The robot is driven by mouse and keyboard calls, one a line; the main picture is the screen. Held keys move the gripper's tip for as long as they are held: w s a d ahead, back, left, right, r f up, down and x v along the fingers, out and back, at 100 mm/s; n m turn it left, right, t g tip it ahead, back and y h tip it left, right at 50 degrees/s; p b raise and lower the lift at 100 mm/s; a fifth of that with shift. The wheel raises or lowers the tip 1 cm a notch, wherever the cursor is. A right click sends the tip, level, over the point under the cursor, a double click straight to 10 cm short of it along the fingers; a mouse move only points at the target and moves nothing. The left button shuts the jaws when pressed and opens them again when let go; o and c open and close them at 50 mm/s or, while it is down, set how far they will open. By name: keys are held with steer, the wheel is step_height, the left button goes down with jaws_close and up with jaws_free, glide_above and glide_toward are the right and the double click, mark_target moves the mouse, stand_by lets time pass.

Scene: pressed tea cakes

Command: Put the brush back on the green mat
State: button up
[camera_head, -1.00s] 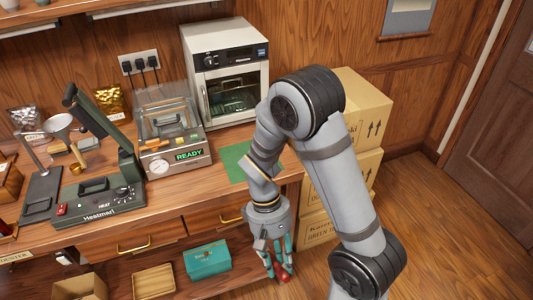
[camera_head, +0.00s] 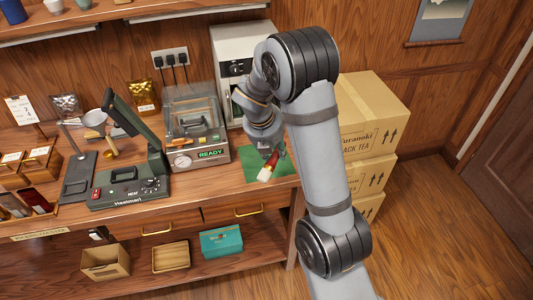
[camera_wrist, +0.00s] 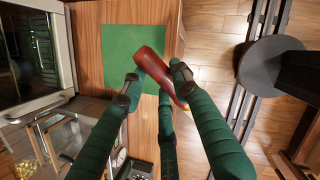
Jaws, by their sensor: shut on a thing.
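The brush has a red handle and a pale bristle end (camera_head: 265,174). The green mat (camera_head: 286,172) lies flat at the right end of the wooden counter, and also shows in the wrist view (camera_wrist: 122,42). In the head view the brush overlaps the mat, with its bristle end toward the front. It seems held above the mat; the exact gap cannot be told. My arm partly covers the mat's surroundings.
A white oven-like appliance (camera_head: 229,42) stands behind the mat, and a vacuum sealer (camera_head: 212,155) reading READY stands to its left. Stacked cartons (camera_head: 372,110) stand right of the counter. The mat holds no other object that I can see.

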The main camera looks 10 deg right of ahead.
steer(key=w+f+p, duration=0.1)
steer(key=w+f, duration=0.2)
steer(key=w+f+p, duration=0.2)
steer(key=w+f, duration=0.2)
steer(key=w+f+p, duration=0.2)
steer(key=w+f, duration=0.1)
steer(key=w, duration=0.1)
steer(key=shift+d+f, duration=0.35)
steer(key=shift+d, duration=0.05)
steer(key=shift+f, duration=0.2)
steer(key=o, duration=1.1)
steer(key=shift+o, duration=0.2)
steer(key=shift+r, duration=0.5)
steer(key=b+v, duration=0.1)
steer(key=v, duration=1)
steer(key=shift+r+b, duration=0.2)
steer(key=shift+b, duration=0.15)
